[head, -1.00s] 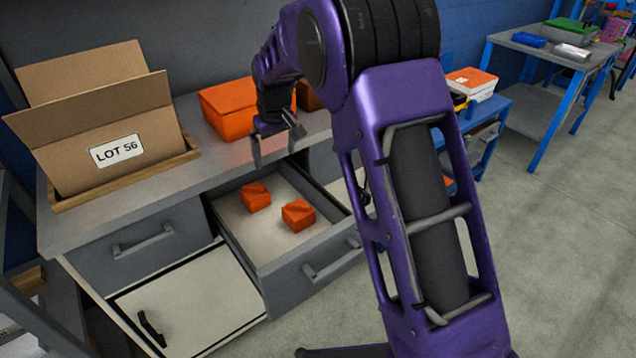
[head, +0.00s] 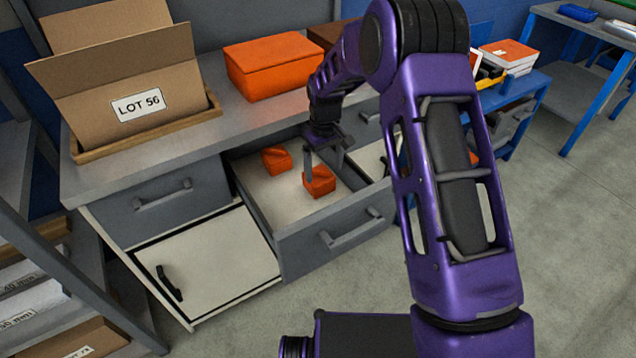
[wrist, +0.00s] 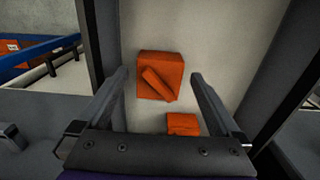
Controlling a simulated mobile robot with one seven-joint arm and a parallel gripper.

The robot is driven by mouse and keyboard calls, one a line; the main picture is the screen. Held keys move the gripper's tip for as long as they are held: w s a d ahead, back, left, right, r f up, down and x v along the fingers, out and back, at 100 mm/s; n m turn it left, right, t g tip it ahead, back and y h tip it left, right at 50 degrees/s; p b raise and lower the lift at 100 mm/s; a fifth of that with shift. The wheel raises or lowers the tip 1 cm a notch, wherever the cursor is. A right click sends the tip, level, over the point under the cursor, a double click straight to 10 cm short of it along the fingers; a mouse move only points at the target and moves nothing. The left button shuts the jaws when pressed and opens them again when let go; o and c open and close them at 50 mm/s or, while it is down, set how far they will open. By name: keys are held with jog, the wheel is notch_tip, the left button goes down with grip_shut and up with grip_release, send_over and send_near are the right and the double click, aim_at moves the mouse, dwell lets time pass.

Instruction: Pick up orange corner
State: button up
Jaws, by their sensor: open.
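Two orange corners lie apart on the pale floor of an open grey drawer (head: 262,204). The nearer orange corner (head: 319,183) is by the drawer's front, and the farther orange corner (head: 276,160) is to its left. My gripper (head: 324,178) is open and empty, with its fingers reaching down over the drawer at the nearer corner. In the wrist view, one orange corner (wrist: 161,77) shows ahead between the fingertips, with a raised diagonal piece on its face. The second orange corner (wrist: 183,124) shows lower, also between the fingers. I cannot tell whether the fingers touch either corner.
The drawer's walls stand close around my gripper. On the worktop are a cardboard box (head: 120,80) labelled LOT 56 and an orange box (head: 272,66). A cabinet door (head: 210,265) is below left. Floor is free at right.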

aim_at(324, 181)
notch_tip(324, 181, down, 5)
jog(key=shift+s+f+b, duration=0.1)
jog(key=shift+f+b, duration=0.1)
jog(key=shift+b, duration=0.25)
jog(key=shift+r, duration=0.1)
jog(key=c, duration=1.1)
